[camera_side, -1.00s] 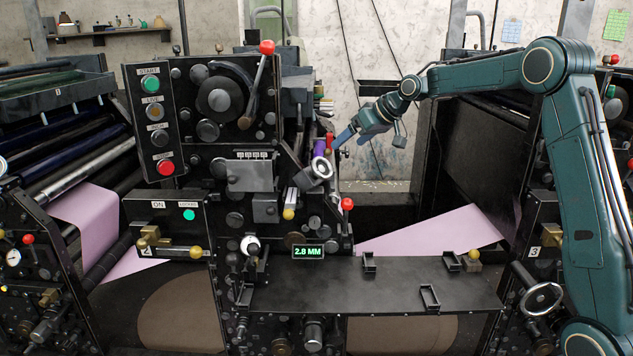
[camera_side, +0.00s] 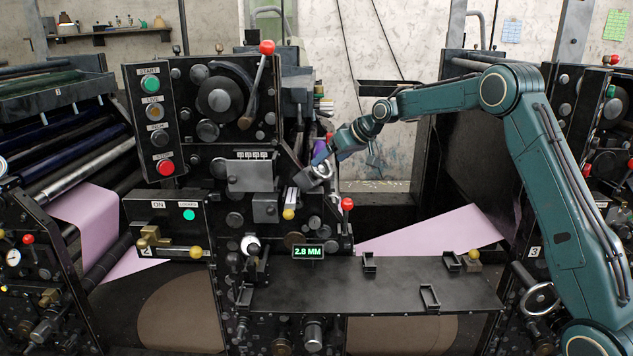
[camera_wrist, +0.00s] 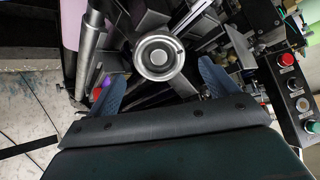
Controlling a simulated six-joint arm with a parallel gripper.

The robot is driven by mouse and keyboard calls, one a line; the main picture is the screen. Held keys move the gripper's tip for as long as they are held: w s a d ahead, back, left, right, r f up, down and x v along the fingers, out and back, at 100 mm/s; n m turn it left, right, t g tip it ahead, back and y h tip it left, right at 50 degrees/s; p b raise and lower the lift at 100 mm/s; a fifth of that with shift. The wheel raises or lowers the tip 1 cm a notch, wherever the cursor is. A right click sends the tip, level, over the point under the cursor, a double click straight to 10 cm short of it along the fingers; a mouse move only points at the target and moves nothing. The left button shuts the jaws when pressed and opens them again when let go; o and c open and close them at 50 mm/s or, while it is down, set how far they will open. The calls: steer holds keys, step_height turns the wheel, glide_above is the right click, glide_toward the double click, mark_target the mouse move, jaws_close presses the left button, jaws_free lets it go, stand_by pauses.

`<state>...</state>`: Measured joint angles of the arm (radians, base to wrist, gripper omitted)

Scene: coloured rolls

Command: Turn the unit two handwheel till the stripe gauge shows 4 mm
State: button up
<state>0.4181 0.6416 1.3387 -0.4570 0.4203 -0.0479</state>
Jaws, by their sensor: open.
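The unit two handwheel (camera_side: 313,177) is a small metal wheel on the right side of the middle press unit, partly covered by my gripper (camera_side: 324,156) in the side view. In the wrist view the handwheel (camera_wrist: 158,58) is a round silver ring with a hub, between the two blue fingers of my open gripper. The fingers stand apart on either side of it; I cannot tell whether they touch it. The stripe gauge (camera_side: 308,252) is a small display with green digits reading 2.8 MM.
A red-knobbed lever (camera_side: 347,204) stands just right of and below the handwheel. A black shelf (camera_side: 400,285) with small brackets lies below. Pink web (camera_side: 430,230) runs behind it. The START and STOP button panel (camera_side: 155,125) is at the left.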

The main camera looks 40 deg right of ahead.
mark_target(323, 165)
steer(key=shift+x, duration=2.7)
steer(key=c, duration=1)
